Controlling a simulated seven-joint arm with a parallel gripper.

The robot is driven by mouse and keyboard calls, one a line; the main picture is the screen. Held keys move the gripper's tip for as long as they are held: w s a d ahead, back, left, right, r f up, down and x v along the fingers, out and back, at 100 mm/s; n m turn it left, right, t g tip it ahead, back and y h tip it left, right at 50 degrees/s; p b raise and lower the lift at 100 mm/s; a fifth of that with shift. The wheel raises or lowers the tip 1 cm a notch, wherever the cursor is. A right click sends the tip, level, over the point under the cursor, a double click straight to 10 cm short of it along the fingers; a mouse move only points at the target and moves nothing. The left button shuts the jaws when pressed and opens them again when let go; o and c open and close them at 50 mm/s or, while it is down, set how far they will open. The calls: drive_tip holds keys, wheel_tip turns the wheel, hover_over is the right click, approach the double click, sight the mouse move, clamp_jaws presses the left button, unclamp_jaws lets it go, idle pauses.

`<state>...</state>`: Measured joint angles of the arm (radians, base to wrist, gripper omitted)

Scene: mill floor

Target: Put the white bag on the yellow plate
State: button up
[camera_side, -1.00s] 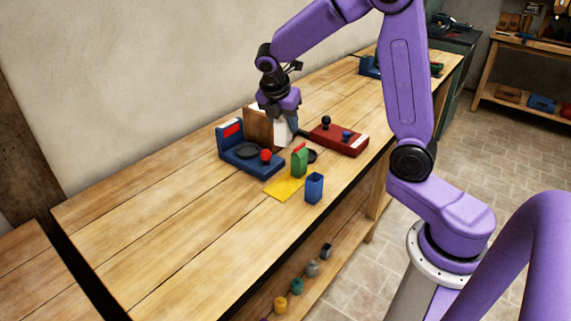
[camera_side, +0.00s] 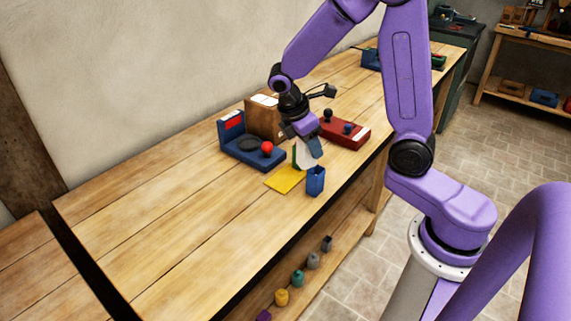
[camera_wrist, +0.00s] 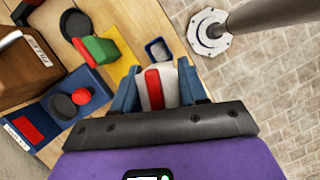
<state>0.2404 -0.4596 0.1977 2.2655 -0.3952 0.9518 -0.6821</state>
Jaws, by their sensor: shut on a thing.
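The white bag (camera_side: 305,157) has a red strip on top, seen in the wrist view (camera_wrist: 155,90). My gripper (camera_wrist: 158,84) is shut on it, with a blue finger on each side. In the side view my gripper (camera_side: 308,146) hides part of the bag. The yellow plate (camera_side: 284,181) lies flat on the bench, left of and below the bag in the side view. In the wrist view the plate (camera_wrist: 121,69) shows up and left of the held bag. The bag's exact height above the bench is hard to tell.
A green bag with a red top (camera_wrist: 97,50) stands beside the plate, mostly hidden in the side view. A blue open cup (camera_side: 316,181) stands at the plate's right. A blue scale-like device (camera_side: 245,146), brown box (camera_side: 262,119) and red device (camera_side: 346,132) stand behind. Bench front-left is clear.

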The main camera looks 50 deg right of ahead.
drive_tip(key=w+f, duration=0.2)
drive_tip(key=w, duration=0.1)
drive_tip(key=w+f, duration=0.2)
drive_tip(key=f, duration=0.1)
drive_tip(key=w+d+f, duration=0.1)
drive_tip(key=w+f, duration=0.1)
drive_tip(key=w, duration=0.1)
drive_tip(key=shift+w+f, duration=0.3)
drive_tip(key=shift+f, duration=1.5)
drive_tip(key=shift+f, duration=0.2)
drive_tip(key=o, duration=1.2)
drive_tip(key=shift+r, duration=0.1)
drive_tip(key=v, duration=1.2)
